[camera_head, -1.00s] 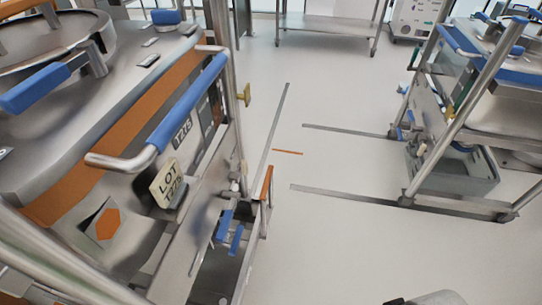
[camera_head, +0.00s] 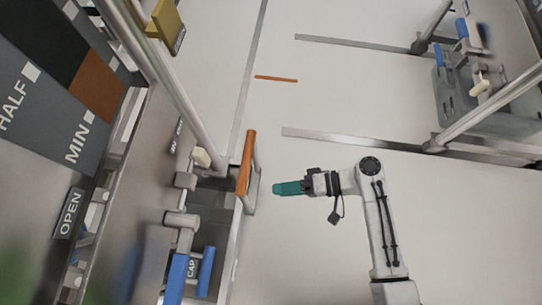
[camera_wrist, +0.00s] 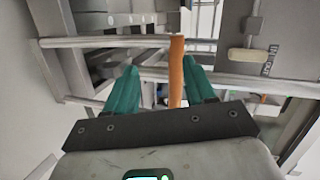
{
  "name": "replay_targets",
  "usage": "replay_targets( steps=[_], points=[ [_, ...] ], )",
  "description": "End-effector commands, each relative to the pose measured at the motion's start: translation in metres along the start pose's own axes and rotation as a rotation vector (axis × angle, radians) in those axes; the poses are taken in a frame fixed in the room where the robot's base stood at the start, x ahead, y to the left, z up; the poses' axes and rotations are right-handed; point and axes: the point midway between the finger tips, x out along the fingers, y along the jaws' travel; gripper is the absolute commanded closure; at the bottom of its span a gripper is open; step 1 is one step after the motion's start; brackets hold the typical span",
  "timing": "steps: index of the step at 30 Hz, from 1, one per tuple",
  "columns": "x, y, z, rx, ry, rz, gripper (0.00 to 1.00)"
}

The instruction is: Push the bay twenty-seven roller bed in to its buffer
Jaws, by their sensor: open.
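An orange handle bar (camera_head: 246,163) stands on the metal frame at the front end of the low bed under the left machine. My gripper (camera_head: 276,188) with teal fingers is just right of this bar in the head view, apart from it. In the wrist view my gripper (camera_wrist: 160,66) is open, and the orange bar (camera_wrist: 176,72) shows in the gap between its two fingers, nearer the right one. I cannot tell whether they touch. The fingers are not closed on it. No bay number is readable, and most of the bed is hidden by the machine.
The left machine carries a panel (camera_head: 60,75) reading HALF and MIN, a yellow block (camera_head: 166,24) and blue levers (camera_head: 205,271). Another machine's frame (camera_head: 465,148) stands at the right. Grey floor strips (camera_head: 345,139) and an orange floor mark (camera_head: 276,79) cross the clear floor between.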

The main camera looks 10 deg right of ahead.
Motion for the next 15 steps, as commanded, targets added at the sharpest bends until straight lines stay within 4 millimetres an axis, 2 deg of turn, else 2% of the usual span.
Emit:
replay_targets(
  steps=[1,3,9,15],
  points=[
    [0.013,0.021,-0.007,0.019,0.032,-0.083,0.45],
    [0.022,0.024,-0.019,0.042,0.078,-0.191,0.45],
    [0.029,0.026,-0.045,0.089,0.182,-0.401,0.45],
    [0.031,0.021,-0.055,0.103,0.215,-0.465,0.45]
  ],
)
